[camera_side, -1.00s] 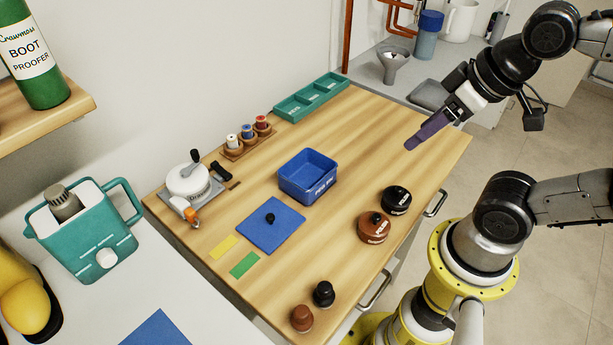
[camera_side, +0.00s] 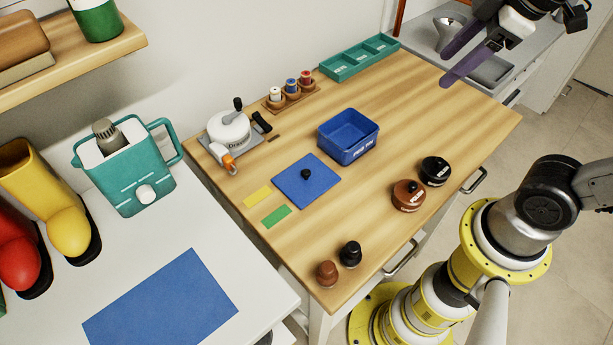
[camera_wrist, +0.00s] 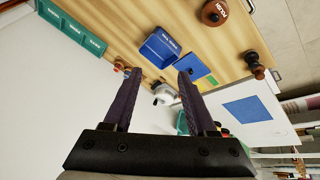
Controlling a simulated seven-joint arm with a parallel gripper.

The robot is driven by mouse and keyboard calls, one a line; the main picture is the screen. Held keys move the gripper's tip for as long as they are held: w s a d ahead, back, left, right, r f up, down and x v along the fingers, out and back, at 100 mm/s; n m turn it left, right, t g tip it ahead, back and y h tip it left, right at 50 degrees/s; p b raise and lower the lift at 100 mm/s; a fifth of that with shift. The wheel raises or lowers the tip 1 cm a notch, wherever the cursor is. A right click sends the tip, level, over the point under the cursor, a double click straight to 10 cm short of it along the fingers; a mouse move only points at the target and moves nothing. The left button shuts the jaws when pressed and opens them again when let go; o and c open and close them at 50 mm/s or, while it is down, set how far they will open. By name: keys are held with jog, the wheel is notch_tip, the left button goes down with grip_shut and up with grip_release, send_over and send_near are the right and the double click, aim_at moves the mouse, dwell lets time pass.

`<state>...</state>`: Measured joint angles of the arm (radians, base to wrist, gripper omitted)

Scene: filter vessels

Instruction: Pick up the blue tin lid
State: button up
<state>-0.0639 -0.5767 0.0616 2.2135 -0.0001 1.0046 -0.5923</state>
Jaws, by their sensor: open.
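The blue tin lid (camera_side: 292,188) is a flat blue square with a black knob. It lies on the wooden worktop, in front of the open blue tin (camera_side: 350,151). In the wrist view, the lid (camera_wrist: 196,68) shows behind one fingertip, which covers part of it. The tin also shows there (camera_wrist: 158,50). My gripper (camera_side: 446,70) has two long purple fingers, spread apart with nothing between them. It is in the air at the upper right of the side view, well away from the lid. The fingers (camera_wrist: 160,72) also show in the wrist view.
A white pot (camera_side: 229,131) stands left of the tin, near yellow and green cards (camera_side: 276,216). Black (camera_side: 435,171) and brown (camera_side: 408,196) round tins are at the right. Two small knobbed items (camera_side: 350,254) stand at the front. A teal tray (camera_side: 360,57) lies at the back.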

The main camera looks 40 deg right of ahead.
jog(key=w+a+n+g, duration=0.1)
jog(key=w+a+n, duration=0.25)
jog(key=w, duration=0.25)
jog(key=n+g, duration=0.4)
jog(key=n, duration=0.3)
send_over(306, 171)
notch_tip(306, 171, down, 11)
notch_tip(306, 171, down, 13)
jog(key=shift+r, duration=0.1)
grip_shut()
